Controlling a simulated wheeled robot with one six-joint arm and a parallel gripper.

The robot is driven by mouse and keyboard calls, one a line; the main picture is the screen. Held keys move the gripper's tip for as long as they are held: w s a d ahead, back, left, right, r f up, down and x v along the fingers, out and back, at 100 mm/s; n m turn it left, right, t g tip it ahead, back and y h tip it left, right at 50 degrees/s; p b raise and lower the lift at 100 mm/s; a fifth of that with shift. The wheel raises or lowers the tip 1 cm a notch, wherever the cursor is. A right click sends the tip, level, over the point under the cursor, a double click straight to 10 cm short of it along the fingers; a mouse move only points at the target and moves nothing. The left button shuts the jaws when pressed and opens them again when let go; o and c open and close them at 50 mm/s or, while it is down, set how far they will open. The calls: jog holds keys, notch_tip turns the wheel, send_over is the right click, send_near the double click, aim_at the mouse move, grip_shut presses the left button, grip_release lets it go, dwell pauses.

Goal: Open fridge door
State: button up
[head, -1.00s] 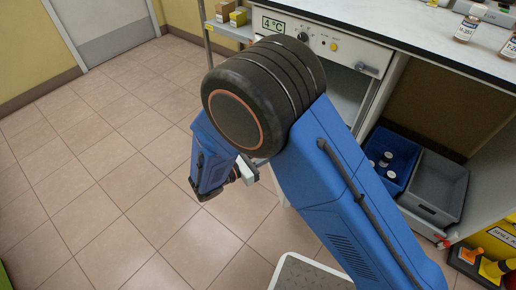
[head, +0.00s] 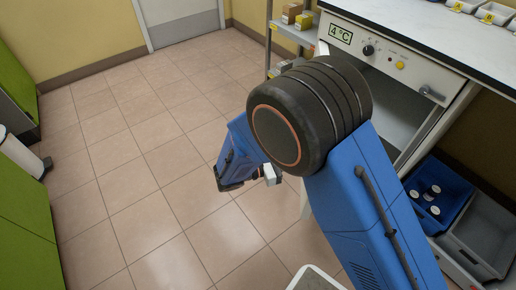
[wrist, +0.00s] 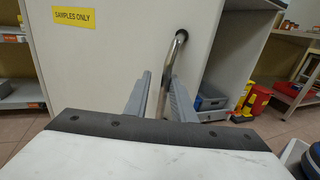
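The white fridge (head: 350,38) with a "4 °C" display is at the upper right in the head view. Its grey interior shows below the control panel. The fridge door front (wrist: 130,45), with a yellow "SAMPLES ONLY" label, fills the left and middle of the wrist view. The curved metal handle (wrist: 176,52) passes between the two grey fingers of my gripper (wrist: 161,92), nearest the right finger. Whether both fingers press on it is unclear. In the head view my own arm hides most of the door.
A blue bin (head: 412,190) with white-capped bottles and a grey bin (head: 462,258) stand under the counter on the right. A shelf with small boxes (head: 291,13) is beyond the fridge. Green cabinets (head: 20,185) are at the left. The tiled floor between is clear.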

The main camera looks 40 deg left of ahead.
jog(key=s+a, duration=0.7)
jog(key=a, duration=0.6)
jog(key=shift+a, duration=0.15)
dwell(1.4)
